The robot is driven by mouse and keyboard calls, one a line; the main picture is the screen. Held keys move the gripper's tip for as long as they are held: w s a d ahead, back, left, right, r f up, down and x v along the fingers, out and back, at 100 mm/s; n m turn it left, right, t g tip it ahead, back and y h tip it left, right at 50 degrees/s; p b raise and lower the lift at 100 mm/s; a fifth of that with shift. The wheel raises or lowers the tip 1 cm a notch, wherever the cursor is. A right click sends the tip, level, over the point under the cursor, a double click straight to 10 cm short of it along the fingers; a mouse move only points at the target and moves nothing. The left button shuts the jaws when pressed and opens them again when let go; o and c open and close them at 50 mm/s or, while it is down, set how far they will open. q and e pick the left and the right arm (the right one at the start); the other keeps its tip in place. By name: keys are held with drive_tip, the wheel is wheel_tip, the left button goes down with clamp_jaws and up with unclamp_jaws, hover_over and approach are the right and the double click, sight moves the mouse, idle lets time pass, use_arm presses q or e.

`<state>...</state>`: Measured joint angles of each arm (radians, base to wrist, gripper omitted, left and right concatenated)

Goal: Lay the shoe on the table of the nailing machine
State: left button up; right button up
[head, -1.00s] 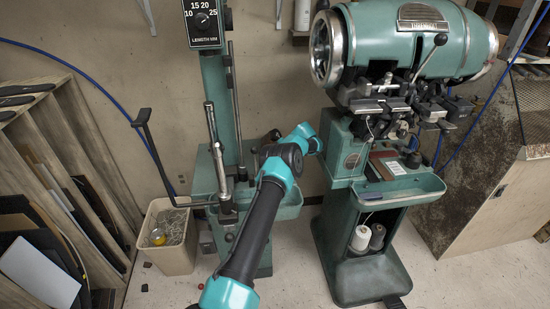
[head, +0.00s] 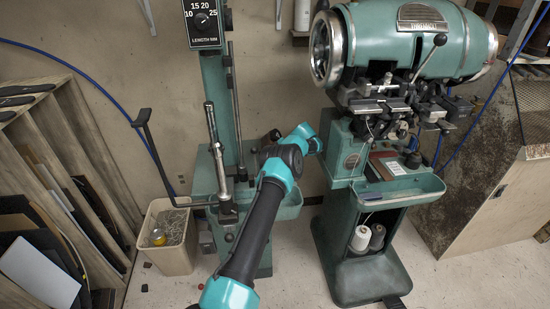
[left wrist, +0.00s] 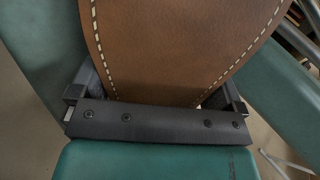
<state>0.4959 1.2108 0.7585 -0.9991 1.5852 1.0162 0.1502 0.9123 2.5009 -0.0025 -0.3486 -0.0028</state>
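In the left wrist view the brown leather sole of the shoe (left wrist: 165,45), with pale stitches along both edges, fills the upper middle. My left gripper (left wrist: 160,95) has a finger on each side of its narrow near end and looks shut on it. The rest of the shoe is out of sight beyond the sole. In the head view my left arm reaches up the middle, and its own links hide the gripper. The nailing machine (head: 217,95), a green column with a length dial, stands just left of the arm's end. My right gripper is not in view.
A green stitching machine (head: 415,40) with a side tray (head: 400,190) stands to the right. A tall lever (head: 213,135) rises by the nailing machine's column, above its green tray (head: 288,207). A bin (head: 170,258) and a wooden rack (head: 90,140) are at left.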

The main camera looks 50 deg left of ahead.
use_arm(q)
drive_tip(key=shift+o, duration=0.4)
drive_tip(key=f, duration=0.2)
drive_tip(key=s+f, duration=0.1)
drive_tip(key=f, duration=0.1)
drive_tip(key=shift+d, duration=0.2)
drive_tip(key=shift+w, duration=0.1)
wheel_tip(320, 180, up, 7)
drive_tip(key=shift+w+a+r, duration=0.1)
drive_tip(key=shift+w+a, duration=0.05)
drive_tip(key=shift+s+d+r, duration=0.15)
drive_tip(key=shift+s+d, duration=0.35)
drive_tip(key=shift+d, duration=0.15)
drive_tip(key=shift+s+d+r, duration=0.15)
drive_tip(key=shift+s+d, duration=0.3)
drive_tip(key=shift+d, duration=0.15)
drive_tip(key=s+d+r, duration=0.1)
drive_tip(key=s+d, duration=0.7)
drive_tip(key=d, duration=0.1)
drive_tip(key=shift+s+d, duration=0.15)
drive_tip(key=shift+r, duration=0.1)
